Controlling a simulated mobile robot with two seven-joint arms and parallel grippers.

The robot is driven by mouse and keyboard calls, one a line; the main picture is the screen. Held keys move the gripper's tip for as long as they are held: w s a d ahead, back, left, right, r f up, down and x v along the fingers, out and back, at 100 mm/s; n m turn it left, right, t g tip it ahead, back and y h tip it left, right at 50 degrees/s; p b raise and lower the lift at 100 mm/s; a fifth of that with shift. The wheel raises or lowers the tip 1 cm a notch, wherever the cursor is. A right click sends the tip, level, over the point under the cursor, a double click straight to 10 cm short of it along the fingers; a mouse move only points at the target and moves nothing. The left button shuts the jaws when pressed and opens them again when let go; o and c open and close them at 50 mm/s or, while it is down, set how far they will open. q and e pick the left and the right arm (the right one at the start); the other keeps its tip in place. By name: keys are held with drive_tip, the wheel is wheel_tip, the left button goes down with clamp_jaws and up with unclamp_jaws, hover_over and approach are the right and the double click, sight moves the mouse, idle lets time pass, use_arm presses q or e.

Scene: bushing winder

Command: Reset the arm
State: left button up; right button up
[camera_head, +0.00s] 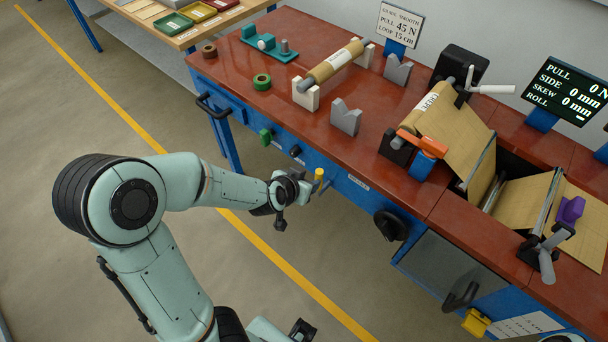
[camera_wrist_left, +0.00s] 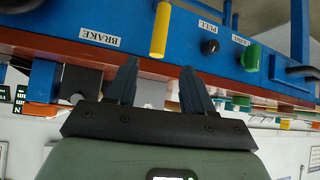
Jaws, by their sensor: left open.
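My left arm comes in from the lower left in the head view, bent at the elbow. My left gripper (camera_head: 302,186) is in front of the workbench's blue front panel, near a yellow lever (camera_head: 319,176). In the left wrist view, my left gripper (camera_wrist_left: 160,80) has its fingers apart with nothing held between them. The yellow lever (camera_wrist_left: 160,30) stands beyond the fingertips, beside the BRAKE label (camera_wrist_left: 99,38). I cannot tell how close the fingertips are to it. My right gripper cannot be made out in the head view.
The red-topped workbench (camera_head: 345,140) holds a brown roll (camera_head: 333,64), grey V-blocks (camera_head: 346,118) and a sheet of brown paper (camera_head: 465,135). A black handwheel (camera_head: 390,225) sticks out of its front. Floor in front of the bench is clear around the yellow line (camera_head: 165,125).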

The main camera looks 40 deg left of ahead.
use_arm(q)
drive_tip(key=shift+s, duration=0.1)
idle(0.5)
drive_tip(key=s+d+f+g+h, duration=0.1)
drive_tip(key=s+d+f+g, duration=0.15)
drive_tip(key=f, duration=0.45)
drive_tip(key=s+d+f+g, duration=0.2)
drive_tip(key=s+f, duration=0.2)
drive_tip(key=f, duration=0.3)
drive_tip(key=s+d+f+g+h, duration=0.1)
drive_tip(key=s+d+f+g, duration=0.15)
drive_tip(key=f, duration=0.55)
drive_tip(key=s+d+f+n+g+h, duration=0.1)
drive_tip(key=s+d+f, duration=0.3)
drive_tip(key=s, duration=0.2)
drive_tip(key=s+d+f+n+g+h, duration=0.1)
drive_tip(key=s+d+f+g, duration=0.1)
drive_tip(key=s+d+f, duration=0.2)
drive_tip(key=s+d, duration=0.1)
drive_tip(key=s, duration=0.2)
drive_tip(key=shift+s+f+n+h, duration=0.25)
drive_tip(key=shift+s+n+h, duration=0.05)
drive_tip(key=shift+d, duration=0.1)
drive_tip(key=shift+c, duration=0.9)
